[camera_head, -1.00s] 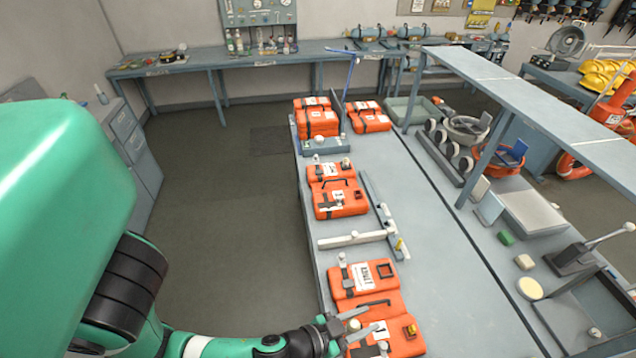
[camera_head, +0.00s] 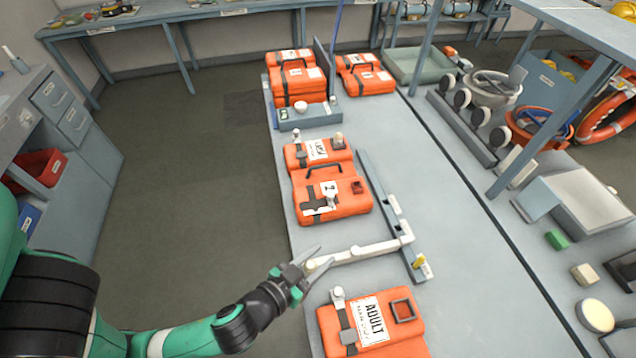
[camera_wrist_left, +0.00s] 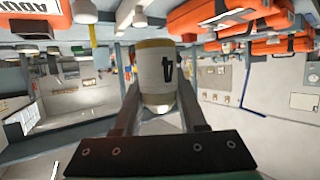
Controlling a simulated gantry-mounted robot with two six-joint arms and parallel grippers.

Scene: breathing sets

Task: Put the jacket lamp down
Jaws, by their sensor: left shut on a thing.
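My left gripper (camera_head: 308,267) is shut on the jacket lamp (camera_wrist_left: 157,75), a white cylinder with a yellow band and a black mark. The lamp sits between both fingers in the left wrist view. In the head view the gripper is at the left end of a pale bar (camera_head: 375,247), above the bench's left edge. The gripper hides most of the lamp there, and I cannot tell if it touches the bar. An orange jacket (camera_head: 403,335) marked ADULT lies nearer, with a small white lamp (camera_head: 338,294) on it. My right gripper is not in view.
Another orange jacket set (camera_head: 347,205) lies beyond the bar, and more jackets (camera_head: 366,82) are farther back. A grey rail (camera_head: 374,184) runs along their right side. The bench top (camera_head: 440,205) right of the rail is clear. A raised shelf (camera_head: 575,32) stands at right.

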